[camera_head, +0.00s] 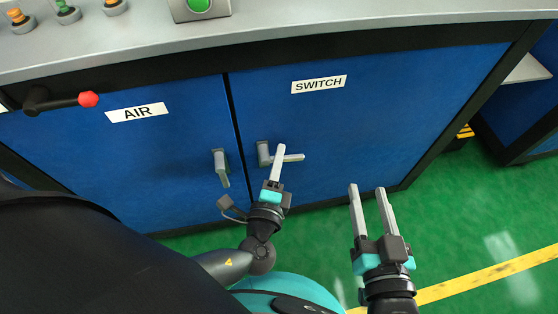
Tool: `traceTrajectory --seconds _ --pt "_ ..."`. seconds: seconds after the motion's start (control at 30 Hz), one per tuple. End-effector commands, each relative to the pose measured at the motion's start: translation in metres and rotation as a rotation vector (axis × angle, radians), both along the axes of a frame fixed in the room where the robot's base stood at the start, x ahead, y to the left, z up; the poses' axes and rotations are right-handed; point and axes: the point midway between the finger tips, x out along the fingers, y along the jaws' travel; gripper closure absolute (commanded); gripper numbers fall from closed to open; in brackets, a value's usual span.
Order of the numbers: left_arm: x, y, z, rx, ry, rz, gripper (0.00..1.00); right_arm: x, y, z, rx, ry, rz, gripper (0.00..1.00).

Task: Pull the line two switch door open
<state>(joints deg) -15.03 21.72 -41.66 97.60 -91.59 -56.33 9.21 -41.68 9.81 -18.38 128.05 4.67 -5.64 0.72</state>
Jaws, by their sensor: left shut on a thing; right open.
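The switch door (355,115) is the blue panel with the SWITCH label (319,84). It looks closed, its left edge at the dark seam beside the air door. Its grey handle (264,153) sits near that edge, with a lever part (294,157) pointing right. My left gripper (279,150) is at this handle, its fingers shut on the lever and crossing it. The fingers hide part of the lever. My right gripper (367,188) is open and empty, in front of the lower right of the switch door and apart from it.
The air door (100,150), with its own grey handle (221,165), is on the left. A red-knobbed lever (88,99) sticks out at the upper left. The grey counter (300,14) above carries a green button (198,5). Green floor (450,220) is clear at the right.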

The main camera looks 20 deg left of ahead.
Motion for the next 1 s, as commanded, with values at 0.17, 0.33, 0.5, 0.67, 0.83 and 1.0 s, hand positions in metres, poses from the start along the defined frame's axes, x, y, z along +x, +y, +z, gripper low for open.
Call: traceTrajectory --seconds 0.17,0.33,0.5,0.67,0.83,1.0 --pt "0.002 0.0024 0.0029 -0.05 -0.042 0.005 1.0 -0.0038 0.0033 0.0038 0.037 -0.053 -0.002 0.5" --pt "0.0021 0.0023 0.0044 -0.081 -0.062 0.005 1.0 -0.0056 0.0045 0.0069 0.057 -0.082 -0.005 0.5" --pt "0.0021 0.0025 0.0053 -0.096 -0.074 0.006 1.0 -0.0065 0.0049 0.0084 0.065 -0.095 -0.006 0.5" --pt "0.0022 0.0026 0.0057 -0.098 -0.075 0.006 1.0 -0.0065 0.005 0.009 0.067 -0.099 -0.007 0.5" --pt "0.0022 0.0027 0.0057 -0.097 -0.075 0.007 1.0 -0.0065 0.005 0.009 0.066 -0.099 -0.007 0.5" --pt "0.0022 0.0026 0.0056 -0.098 -0.075 0.012 1.0 -0.0064 0.0049 0.0089 0.066 -0.099 -0.007 0.5"
